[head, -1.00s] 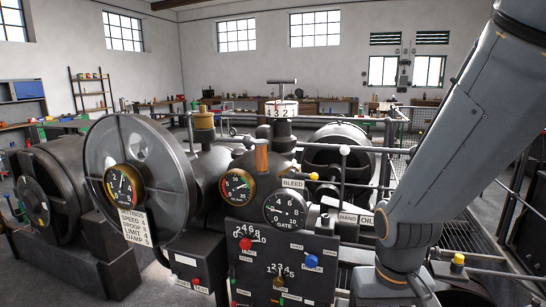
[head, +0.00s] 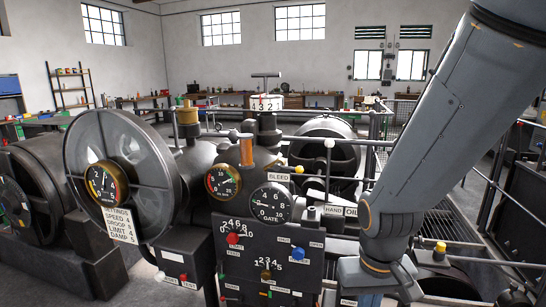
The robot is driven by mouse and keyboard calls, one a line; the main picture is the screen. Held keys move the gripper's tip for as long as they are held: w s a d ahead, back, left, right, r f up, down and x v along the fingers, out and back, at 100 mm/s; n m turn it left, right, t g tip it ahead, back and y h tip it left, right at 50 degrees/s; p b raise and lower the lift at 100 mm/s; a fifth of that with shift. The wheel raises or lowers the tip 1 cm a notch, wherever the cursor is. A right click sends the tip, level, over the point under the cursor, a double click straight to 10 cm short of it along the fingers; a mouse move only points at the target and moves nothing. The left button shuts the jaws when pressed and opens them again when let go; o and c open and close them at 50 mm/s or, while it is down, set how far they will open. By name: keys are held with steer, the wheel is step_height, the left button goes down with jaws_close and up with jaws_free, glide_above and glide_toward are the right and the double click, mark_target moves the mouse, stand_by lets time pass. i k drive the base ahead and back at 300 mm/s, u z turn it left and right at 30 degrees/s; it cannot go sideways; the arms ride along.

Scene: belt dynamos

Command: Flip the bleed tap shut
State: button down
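A white label reading BLEED (head: 278,177) sits above the GATE gauge (head: 271,202) on the dark machine. A small yellow-tipped part, apparently the bleed tap (head: 299,169), shows just above the right end of the label. It is too small to tell which way its lever points. My arm comes down from the upper right, and its wrist is at the lower right, well to the right of the tap and lower in the picture. My gripper is not in view; the frame's bottom edge cuts off the arm's end.
A control panel (head: 268,262) with red and blue knobs is below the gauge. A large wheel (head: 130,160) stands at left. A white-knobbed lever (head: 329,145) and a HAND OIL label (head: 340,211) lie between the tap and my arm. Rails and a yellow-capped post (head: 440,247) are at right.

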mark_target(299, 169)
steer(key=k, duration=0.5)
steer(key=z, duration=1)
steer(key=i, duration=0.8)
steer(key=u, duration=1.15)
